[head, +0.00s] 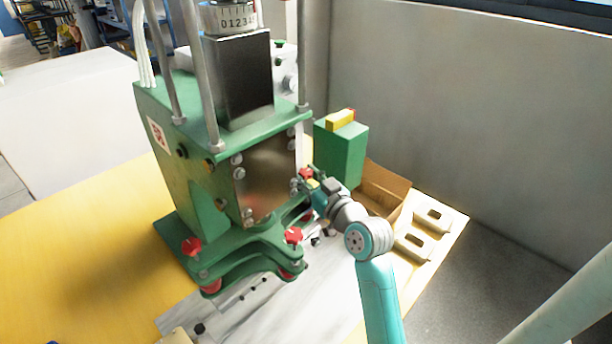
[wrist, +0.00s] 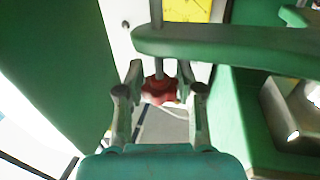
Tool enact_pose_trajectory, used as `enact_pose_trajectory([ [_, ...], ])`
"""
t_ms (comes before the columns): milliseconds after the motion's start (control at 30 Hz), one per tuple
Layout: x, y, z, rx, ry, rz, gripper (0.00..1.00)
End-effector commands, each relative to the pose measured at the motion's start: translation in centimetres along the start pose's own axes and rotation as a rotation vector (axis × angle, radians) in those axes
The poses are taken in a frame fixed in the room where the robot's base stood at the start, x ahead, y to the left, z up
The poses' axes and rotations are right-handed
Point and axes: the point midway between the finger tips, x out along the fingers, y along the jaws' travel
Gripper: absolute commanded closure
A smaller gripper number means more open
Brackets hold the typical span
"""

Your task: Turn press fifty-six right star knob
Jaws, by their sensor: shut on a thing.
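The green press (head: 215,165) stands on the yellow table with several red star knobs around its base. The right star knob (head: 306,173) shows at the press's right side in the head view, partly covered by my gripper (head: 313,184). In the wrist view the red knob (wrist: 158,91) sits between my two fingers (wrist: 162,84), below a green plate, with a grey rod rising above it. My gripper is shut on this knob. The front star knob (head: 293,236) and left star knob (head: 191,246) stand clear of my gripper.
A green box with a yellow top (head: 341,150) stands close behind my gripper. A brown open box (head: 383,190) and a cream slotted part (head: 432,218) lie to the right. A grey wall (head: 450,110) rises behind. A green arm of the press (wrist: 235,48) crosses close above my fingers.

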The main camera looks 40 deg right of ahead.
Motion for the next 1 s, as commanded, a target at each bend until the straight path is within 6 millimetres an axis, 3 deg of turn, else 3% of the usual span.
enact_pose_trajectory([
  [1000, 0.06, 0.13, -0.04, 0.000, 0.000, -0.664, 0.99],
])
